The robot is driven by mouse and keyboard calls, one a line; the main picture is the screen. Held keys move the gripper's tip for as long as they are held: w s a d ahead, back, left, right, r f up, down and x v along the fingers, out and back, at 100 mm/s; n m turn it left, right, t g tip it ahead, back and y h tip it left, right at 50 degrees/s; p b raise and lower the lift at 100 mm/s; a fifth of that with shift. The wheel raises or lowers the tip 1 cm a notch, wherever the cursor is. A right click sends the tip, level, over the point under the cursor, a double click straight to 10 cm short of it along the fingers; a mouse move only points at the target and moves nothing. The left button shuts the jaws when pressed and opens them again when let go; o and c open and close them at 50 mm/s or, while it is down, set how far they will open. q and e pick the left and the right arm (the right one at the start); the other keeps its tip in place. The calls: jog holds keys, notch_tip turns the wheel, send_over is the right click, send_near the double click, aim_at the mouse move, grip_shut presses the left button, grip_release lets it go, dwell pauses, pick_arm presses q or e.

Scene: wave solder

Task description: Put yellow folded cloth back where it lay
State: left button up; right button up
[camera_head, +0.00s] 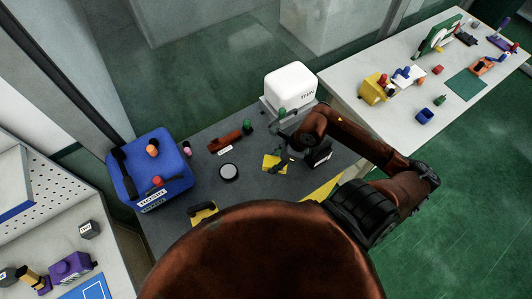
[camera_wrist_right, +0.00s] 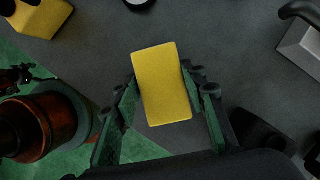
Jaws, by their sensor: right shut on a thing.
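The yellow folded cloth (camera_head: 272,163) is over the dark grey table, near its middle. In the right wrist view the cloth (camera_wrist_right: 161,83) is a flat yellow block, slightly tilted, between the green finger pads. My right gripper (camera_head: 283,155) is shut on it, with one finger at each side. I cannot tell whether the cloth touches the table or hangs just above it. My left gripper is not in view.
A blue machine (camera_head: 150,175) stands at the table's left and a white box-shaped unit (camera_head: 291,84) at its back.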

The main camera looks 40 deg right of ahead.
jog(key=s+d+r+m+h, duration=0.2)
jog(key=s+d+m, duration=0.15)
jog(key=d, duration=0.25)
jog(key=shift+m+t, duration=0.4)
jog(key=shift+m, duration=0.25)
jog(key=w+f, duration=0.3)
jog(key=w, duration=0.1)
jog(key=w+a+f+p, duration=0.1)
jog(key=w+f, duration=0.2)
jog(key=w, duration=0.2)
jog(key=w+f+p, duration=0.1)
jog(key=w+f, duration=0.2)
jog(key=w, duration=0.1)
jog(key=shift+w+a, duration=0.15)
jog(key=shift+a, duration=0.05)
jog(key=shift+w+f, duration=0.55)
jog(key=shift+f, duration=0.05)
notch_tip(320, 180, down, 3)
jog(key=shift+p, duration=0.4)
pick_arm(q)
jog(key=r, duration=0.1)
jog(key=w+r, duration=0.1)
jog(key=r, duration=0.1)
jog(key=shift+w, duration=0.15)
pick_arm(e)
jog(key=shift+f, duration=0.1)
